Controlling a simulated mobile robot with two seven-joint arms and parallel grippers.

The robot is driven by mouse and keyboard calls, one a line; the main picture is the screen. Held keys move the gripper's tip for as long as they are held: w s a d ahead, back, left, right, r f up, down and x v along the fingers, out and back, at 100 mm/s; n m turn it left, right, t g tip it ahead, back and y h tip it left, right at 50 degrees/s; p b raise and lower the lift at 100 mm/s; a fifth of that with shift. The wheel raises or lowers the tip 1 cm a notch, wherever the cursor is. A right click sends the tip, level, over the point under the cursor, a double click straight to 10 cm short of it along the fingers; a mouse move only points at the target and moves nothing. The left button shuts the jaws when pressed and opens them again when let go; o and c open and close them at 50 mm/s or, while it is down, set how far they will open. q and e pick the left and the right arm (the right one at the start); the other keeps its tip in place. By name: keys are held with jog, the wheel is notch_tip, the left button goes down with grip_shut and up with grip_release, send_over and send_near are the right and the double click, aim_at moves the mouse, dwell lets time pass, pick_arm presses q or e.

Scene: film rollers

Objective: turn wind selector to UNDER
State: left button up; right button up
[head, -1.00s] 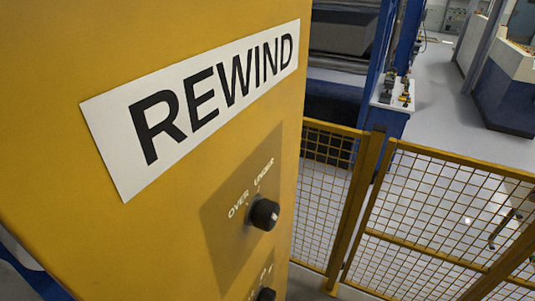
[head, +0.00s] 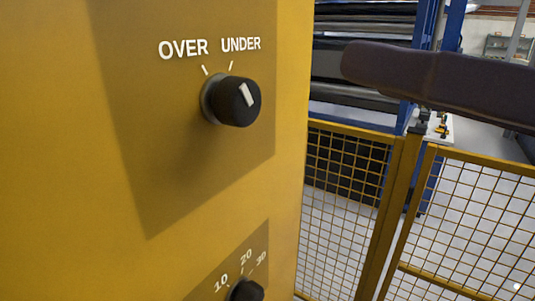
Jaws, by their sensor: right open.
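The wind selector (head: 232,100) is a round black knob on the yellow panel, below the white words OVER and UNDER. Its white pointer mark leans to the upper left, in line with the OVER tick rather than the UNDER tick. My right gripper (head: 368,66) comes in from the right as a dark, rounded shape. It is open, is to the right of the panel's edge and does not touch the knob. Its separate fingers are hard to make out. My left gripper is not in view.
A second black knob (head: 246,291) with a 10, 20, 30 scale is lower on the panel (head: 60,180), cut by the bottom edge. A yellow mesh fence (head: 345,165) stands right of the panel. The space just in front of the selector is clear.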

aim_at(251, 100)
jog(key=w+a+p, duration=0.1)
jog(key=a, duration=0.1)
jog(key=w+a+f+n+g+p, duration=0.1)
jog(key=w+a+p, duration=0.1)
jog(key=a, duration=0.1)
jog(key=w+a+f+n+p, duration=0.1)
jog(key=w+a+p, duration=0.1)
jog(key=a, duration=0.1)
jog(key=shift+w+a+f, duration=0.1)
jog(key=shift+a+f, duration=0.05)
jog(key=shift+a, duration=0.15)
jog(key=shift+c, duration=0.3)
jog(key=c, duration=0.5)
grip_shut()
